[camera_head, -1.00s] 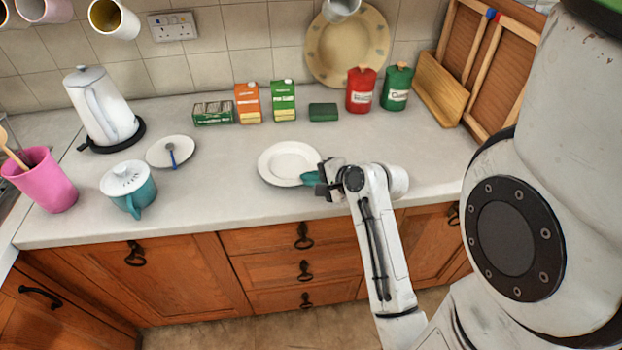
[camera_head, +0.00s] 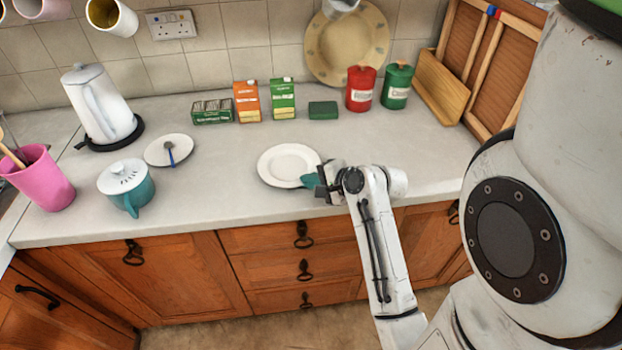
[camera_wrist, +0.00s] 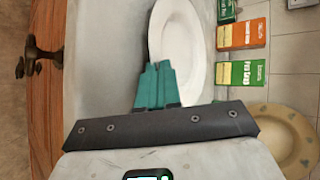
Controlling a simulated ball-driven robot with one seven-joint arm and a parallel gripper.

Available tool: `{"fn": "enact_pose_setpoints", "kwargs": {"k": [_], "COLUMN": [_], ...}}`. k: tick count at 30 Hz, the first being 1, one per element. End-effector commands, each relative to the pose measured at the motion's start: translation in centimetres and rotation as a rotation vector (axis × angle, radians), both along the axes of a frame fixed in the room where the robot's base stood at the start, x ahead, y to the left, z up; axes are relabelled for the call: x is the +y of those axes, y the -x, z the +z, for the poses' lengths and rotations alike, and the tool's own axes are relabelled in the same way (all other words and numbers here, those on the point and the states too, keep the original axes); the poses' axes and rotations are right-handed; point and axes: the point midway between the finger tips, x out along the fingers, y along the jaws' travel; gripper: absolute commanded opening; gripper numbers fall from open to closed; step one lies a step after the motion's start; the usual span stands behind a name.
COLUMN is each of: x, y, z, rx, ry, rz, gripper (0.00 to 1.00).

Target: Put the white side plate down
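The white side plate (camera_head: 285,165) is level at the front middle of the counter, either resting on it or very slightly above it; I cannot tell which. It also shows in the wrist view (camera_wrist: 198,45). My gripper (camera_head: 309,181) is at the plate's right front rim, with its teal fingers close together over the rim. In the wrist view the fingers (camera_wrist: 156,70) overlap the plate's edge and look shut on it. The finger tips partly hide the rim.
A saucer with a spoon (camera_head: 157,150), a teal lidded pot (camera_head: 127,187), a pink tub (camera_head: 40,180) and a kettle (camera_head: 100,105) stand left. Cartons (camera_head: 247,102), a green block (camera_head: 323,110) and canisters (camera_head: 361,90) line the back. The counter (camera_head: 225,185) around the plate is clear.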

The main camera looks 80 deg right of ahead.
Motion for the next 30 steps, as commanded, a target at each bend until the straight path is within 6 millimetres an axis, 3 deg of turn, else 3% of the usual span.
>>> {"fn": "enact_pose_setpoints", "kwargs": {"k": [28, 30], "x": [0.2, 0.2], "y": [0.2, 0.2], "z": [-1.9, -1.9], "rx": [0.010, 0.011], "ry": [-0.009, -0.010], "rz": [0.001, 0.001], "gripper": [0.00, 0.08]}}
